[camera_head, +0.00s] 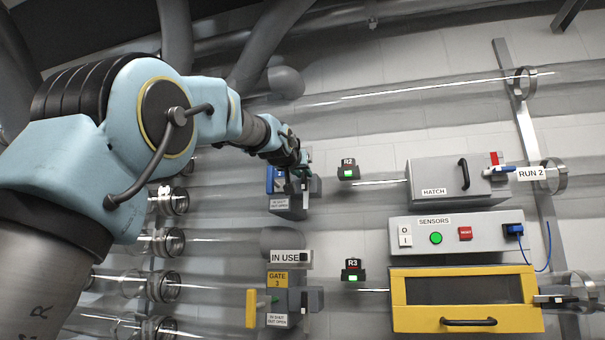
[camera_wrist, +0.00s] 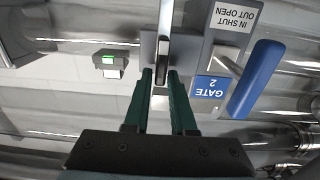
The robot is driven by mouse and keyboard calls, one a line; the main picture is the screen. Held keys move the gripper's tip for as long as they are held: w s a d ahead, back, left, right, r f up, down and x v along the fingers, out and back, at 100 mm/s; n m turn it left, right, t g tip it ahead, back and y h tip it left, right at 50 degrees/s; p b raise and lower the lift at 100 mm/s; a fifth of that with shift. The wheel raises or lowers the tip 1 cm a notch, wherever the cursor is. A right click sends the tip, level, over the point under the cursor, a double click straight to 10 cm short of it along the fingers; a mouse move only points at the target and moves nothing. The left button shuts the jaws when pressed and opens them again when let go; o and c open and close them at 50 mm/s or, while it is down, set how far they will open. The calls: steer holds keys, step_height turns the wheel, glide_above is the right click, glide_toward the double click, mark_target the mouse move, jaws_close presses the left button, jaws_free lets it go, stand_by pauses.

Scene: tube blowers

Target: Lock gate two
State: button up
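Gate two's grey housing (camera_head: 287,213) shows in the head view, partly hidden behind my gripper (camera_head: 302,160). In the wrist view the gate's blue "GATE 2" label (camera_wrist: 212,88) appears upside down, beside a blue handle (camera_wrist: 257,80) and an "IN SHUT OUT OPEN" plate (camera_wrist: 234,17). The handle stands close to the housing. A narrow metal lever (camera_wrist: 164,48) sits on a grey block left of the label. My gripper's green fingers (camera_wrist: 160,76) are partly open, their tips on either side of the lever's dark lower end. Firm contact is not clear.
Gate 3 (camera_head: 278,279), with a yellow handle and an "IN USE" tag (camera_head: 291,257), is below. The hatch box (camera_head: 437,178), sensors box (camera_head: 455,235) and yellow-framed box (camera_head: 466,318) stand right. Clear tubes run across the wall.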

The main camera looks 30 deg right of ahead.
jaws_close()
stand_by(1.0)
